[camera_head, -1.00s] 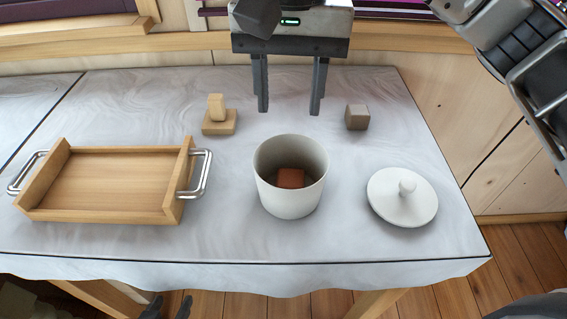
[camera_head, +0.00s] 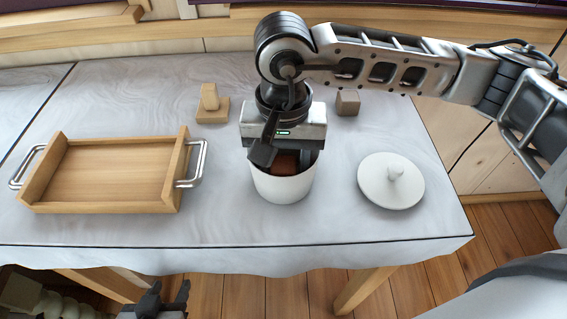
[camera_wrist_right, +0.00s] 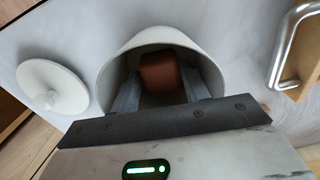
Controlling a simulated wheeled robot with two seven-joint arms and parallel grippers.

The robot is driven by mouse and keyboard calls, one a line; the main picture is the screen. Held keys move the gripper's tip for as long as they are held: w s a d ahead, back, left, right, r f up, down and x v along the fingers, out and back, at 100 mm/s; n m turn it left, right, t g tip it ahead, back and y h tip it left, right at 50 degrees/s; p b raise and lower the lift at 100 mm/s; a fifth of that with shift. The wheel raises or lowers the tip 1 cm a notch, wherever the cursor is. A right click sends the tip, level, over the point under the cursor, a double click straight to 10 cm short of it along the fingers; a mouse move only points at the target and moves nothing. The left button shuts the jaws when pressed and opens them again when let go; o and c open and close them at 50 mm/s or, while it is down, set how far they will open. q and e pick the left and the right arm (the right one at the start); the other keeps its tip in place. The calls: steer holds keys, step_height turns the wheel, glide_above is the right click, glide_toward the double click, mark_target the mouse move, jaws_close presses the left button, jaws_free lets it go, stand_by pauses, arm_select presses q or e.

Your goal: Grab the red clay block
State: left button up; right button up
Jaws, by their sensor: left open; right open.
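The red clay block (camera_head: 286,164) lies inside the white pot (camera_head: 282,189), partly hidden by my right gripper. My right gripper (camera_head: 284,156) points down into the pot's mouth. In the right wrist view, the block (camera_wrist_right: 161,72) shows between and just beyond the two open fingers (camera_wrist_right: 160,88). A small gap seems to be on each side; contact cannot be told. The pot's rim (camera_wrist_right: 115,62) surrounds the fingers. My left gripper (camera_head: 168,298) is open and empty, low at the picture's bottom edge, in front of the table.
The pot's lid (camera_head: 391,184) lies to the right of the pot. A wooden tray (camera_head: 110,178) with metal handles stands at the left. A small wooden piece on a base (camera_head: 212,105) and a grey-brown cube (camera_head: 348,103) stand behind the pot.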

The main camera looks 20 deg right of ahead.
steer(key=shift+f, duration=0.7)
steer(key=c, duration=0.7)
